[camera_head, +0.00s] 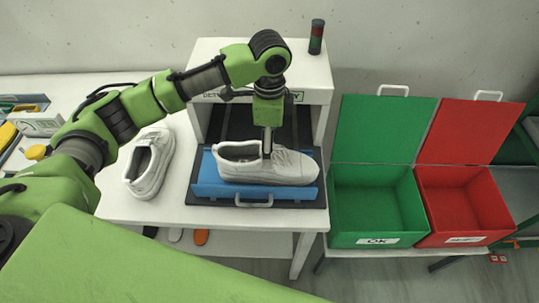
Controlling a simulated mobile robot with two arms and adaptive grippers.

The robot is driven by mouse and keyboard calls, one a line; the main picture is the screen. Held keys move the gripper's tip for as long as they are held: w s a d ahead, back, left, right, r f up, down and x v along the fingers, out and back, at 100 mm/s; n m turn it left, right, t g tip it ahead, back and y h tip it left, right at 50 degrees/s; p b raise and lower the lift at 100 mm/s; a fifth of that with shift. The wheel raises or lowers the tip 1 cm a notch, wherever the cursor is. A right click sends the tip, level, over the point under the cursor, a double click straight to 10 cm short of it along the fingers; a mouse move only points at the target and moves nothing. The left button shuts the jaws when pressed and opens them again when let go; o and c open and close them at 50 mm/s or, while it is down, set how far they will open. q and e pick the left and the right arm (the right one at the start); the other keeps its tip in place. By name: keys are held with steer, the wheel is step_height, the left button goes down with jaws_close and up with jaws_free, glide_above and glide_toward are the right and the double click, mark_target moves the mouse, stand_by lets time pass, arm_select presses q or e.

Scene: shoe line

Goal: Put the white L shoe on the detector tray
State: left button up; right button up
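A white shoe (290,168) lies on the blue detector tray (208,188), its toe to the right and its heel to the left. My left gripper (267,153) points straight down at this shoe, with its fingertips at the front of the shoe's opening. The fingers are seen edge-on, so I cannot tell whether they grip the shoe. No L or R mark is readable on either shoe. My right gripper is not in view.
The white detector housing (317,75) stands over the back of the tray, with a signal lamp (316,37) on top. To the right are an open green box (363,205) labelled OK and an open red box (465,205). Small items lie at the far left.

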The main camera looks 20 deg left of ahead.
arm_select(q)
steer(key=shift+r+b, duration=0.5)
steer(key=shift+r, duration=2.3)
